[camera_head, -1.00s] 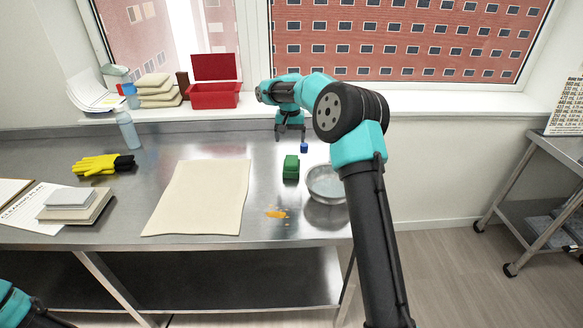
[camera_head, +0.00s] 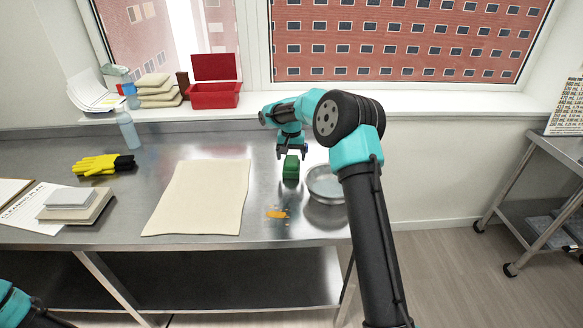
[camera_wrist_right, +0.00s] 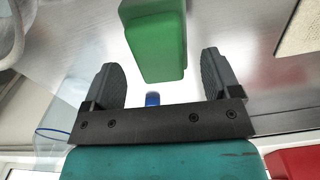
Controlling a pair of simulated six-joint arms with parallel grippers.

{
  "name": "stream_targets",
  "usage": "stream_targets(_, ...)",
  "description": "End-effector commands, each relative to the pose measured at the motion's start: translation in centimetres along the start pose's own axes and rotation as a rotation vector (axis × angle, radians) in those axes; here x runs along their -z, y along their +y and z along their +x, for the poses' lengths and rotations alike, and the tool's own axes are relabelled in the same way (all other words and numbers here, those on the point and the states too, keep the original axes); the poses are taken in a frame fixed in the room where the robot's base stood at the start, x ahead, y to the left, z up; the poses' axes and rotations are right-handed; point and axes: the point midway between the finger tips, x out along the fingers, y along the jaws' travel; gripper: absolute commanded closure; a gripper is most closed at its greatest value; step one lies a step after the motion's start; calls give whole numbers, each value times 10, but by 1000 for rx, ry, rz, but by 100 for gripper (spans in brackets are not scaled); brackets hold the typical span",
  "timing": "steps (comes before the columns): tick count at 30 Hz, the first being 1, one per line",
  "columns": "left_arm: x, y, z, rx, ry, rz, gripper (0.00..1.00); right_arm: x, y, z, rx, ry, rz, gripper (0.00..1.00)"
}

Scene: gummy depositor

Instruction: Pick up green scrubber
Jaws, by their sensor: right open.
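The green scrubber (camera_head: 291,169) is a small block standing on the steel table, left of a metal bowl. In the right wrist view the green scrubber (camera_wrist_right: 155,40) lies ahead of the fingers, near the middle. My right gripper (camera_head: 291,155) is open and empty at the scrubber's far side, close above it. Its two dark fingers (camera_wrist_right: 163,80) are spread apart in the wrist view, with the scrubber beyond their tips. I cannot tell whether they touch it. Of my left arm only a part shows at the bottom left; its gripper is out of view.
A metal bowl (camera_head: 325,184) stands close right of the scrubber. An orange spill (camera_head: 276,213) lies in front. A small blue object (camera_wrist_right: 152,99) shows between the finger bases. A beige cloth (camera_head: 198,197) covers the table to the left. A red box (camera_head: 213,95) stands on the sill.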

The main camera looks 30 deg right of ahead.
Motion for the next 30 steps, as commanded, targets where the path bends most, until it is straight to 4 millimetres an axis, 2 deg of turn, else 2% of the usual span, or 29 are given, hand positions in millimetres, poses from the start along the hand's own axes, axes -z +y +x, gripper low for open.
stream_targets(3,0,0,0,0,0,0,57,-1,2,18,-2,-3,0,17)
stream_targets(6,0,0,0,0,0,0,57,0,2,26,-2,-1,1,17)
stream_targets(22,0,0,0,0,0,0,57,0,1,29,0,0,1,17)
stream_targets(30,0,0,0,0,0,0,57,0,1,29,-1,0,0,43)
